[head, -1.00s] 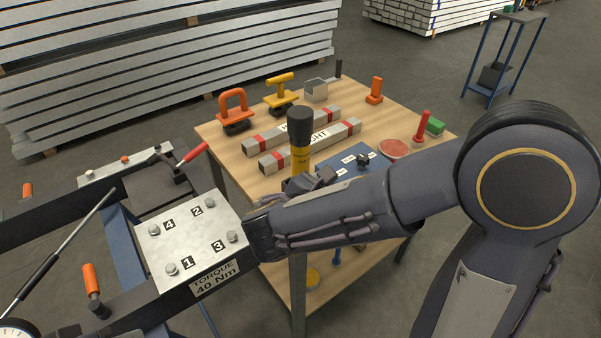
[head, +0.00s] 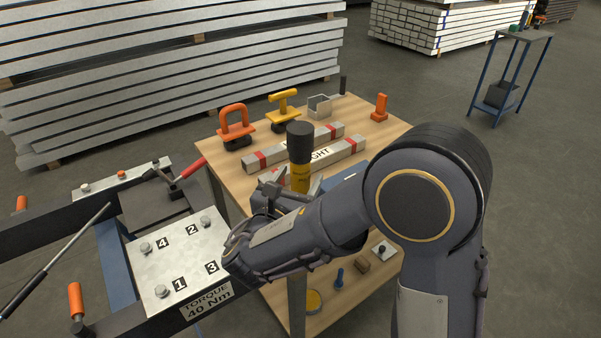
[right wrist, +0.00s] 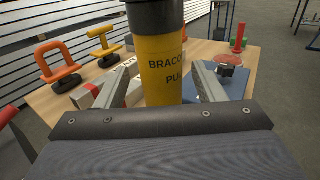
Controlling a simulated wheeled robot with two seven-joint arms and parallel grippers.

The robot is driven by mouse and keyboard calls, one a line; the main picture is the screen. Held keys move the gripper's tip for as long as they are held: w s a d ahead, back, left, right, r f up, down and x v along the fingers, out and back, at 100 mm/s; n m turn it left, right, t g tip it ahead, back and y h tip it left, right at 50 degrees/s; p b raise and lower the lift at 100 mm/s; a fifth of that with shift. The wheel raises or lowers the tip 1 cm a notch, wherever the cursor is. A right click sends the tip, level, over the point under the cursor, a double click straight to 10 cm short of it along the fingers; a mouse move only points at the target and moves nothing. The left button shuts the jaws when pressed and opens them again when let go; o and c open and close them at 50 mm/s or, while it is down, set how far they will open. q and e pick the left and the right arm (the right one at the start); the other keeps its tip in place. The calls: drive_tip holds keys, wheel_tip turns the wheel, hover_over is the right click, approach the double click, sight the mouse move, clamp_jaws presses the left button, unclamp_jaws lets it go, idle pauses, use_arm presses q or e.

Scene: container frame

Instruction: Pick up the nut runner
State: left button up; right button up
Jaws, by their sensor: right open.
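The nut runner, a yellow cylinder with a black top (head: 300,172), stands upright near the front of the wooden table. In the right wrist view it (right wrist: 163,68) rises between the two fingers, its yellow side with black lettering facing the camera. My right gripper (head: 293,187) is open, with a finger on either side of the yellow body. Gaps show between the fingers and the tool near the palm. The tool's lower end is hidden behind the gripper. My left gripper is not in view.
Two grey bars with red bands (head: 345,152) lie just behind the tool. An orange handle (head: 234,121), a yellow handle (head: 283,106) and an orange block (head: 380,108) stand farther back. A steel plate with numbered bolts (head: 178,255) is at the left, close to my right wrist.

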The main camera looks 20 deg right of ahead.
drive_tip(key=x, duration=0.3)
drive_tip(key=shift+d+f, duration=0.1)
drive_tip(key=shift+c, duration=0.4)
clamp_jaws()
